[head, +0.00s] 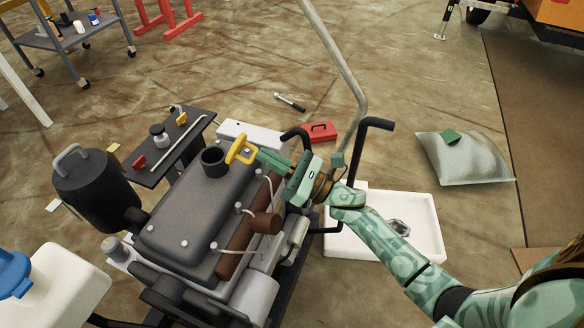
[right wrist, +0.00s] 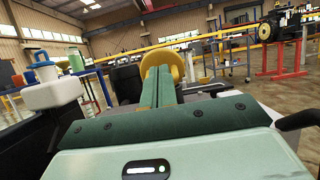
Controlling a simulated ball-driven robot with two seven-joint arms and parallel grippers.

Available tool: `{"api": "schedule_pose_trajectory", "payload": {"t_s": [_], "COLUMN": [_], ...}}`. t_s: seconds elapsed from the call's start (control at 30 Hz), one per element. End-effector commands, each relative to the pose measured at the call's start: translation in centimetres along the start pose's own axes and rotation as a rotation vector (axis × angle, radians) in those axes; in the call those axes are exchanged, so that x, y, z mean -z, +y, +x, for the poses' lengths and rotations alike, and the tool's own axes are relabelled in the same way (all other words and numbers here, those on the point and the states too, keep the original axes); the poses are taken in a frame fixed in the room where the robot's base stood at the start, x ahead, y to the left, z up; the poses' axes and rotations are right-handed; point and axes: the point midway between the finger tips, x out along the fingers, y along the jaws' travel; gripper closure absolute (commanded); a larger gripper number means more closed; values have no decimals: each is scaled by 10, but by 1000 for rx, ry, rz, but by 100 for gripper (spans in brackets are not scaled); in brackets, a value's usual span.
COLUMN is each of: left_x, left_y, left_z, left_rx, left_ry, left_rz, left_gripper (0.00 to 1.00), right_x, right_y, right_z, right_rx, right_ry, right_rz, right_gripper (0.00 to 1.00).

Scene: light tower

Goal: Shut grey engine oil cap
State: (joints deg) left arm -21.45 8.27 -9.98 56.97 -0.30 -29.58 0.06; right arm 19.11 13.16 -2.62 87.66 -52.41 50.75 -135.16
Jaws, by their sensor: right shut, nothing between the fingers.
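The grey engine (head: 190,205) stands in the middle of the head view. A dark round filler neck (head: 213,160) rises from its top cover, with its mouth uncovered. A yellow cap (head: 240,149) stands tilted up beside the neck, on its right; it also shows as a rounded yellow piece in the right wrist view (right wrist: 163,66). My right gripper (head: 258,157) is shut and empty, its fingertips close to the cap from the right. In the right wrist view the closed fingers (right wrist: 158,84) overlap the cap; I cannot tell whether they touch it. My left gripper is not in view.
A dark canister (head: 95,190) stands left of the engine, and a white jug with a blue top (head: 60,285) at the lower left. A black bent handle (head: 360,140) rises near my right wrist. A white tray (head: 430,225) lies right.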

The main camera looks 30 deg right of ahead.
Motion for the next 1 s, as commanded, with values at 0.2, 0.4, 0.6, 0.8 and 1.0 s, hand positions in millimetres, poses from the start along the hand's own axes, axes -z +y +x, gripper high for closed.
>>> {"api": "schedule_pose_trajectory", "payload": {"t_s": [0.2, 0.4, 0.6, 0.8, 1.0], "left_x": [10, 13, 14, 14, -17], "left_y": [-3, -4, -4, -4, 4], "left_z": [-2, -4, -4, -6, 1], "left_rx": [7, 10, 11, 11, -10], "left_ry": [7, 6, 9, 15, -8], "left_rz": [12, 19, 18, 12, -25], "left_gripper": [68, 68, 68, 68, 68], "right_x": [1, 1, 1, 0, -6], "right_y": [0, 0, 0, 0, 0], "right_z": [28, 35, 35, 36, 39], "right_rx": [0, 1, 1, 1, 0], "right_ry": [1, 1, 2, 7, 42], "right_rz": [3, 2, 2, 2, -2], "right_gripper": [100, 100, 100, 100, 100]}}
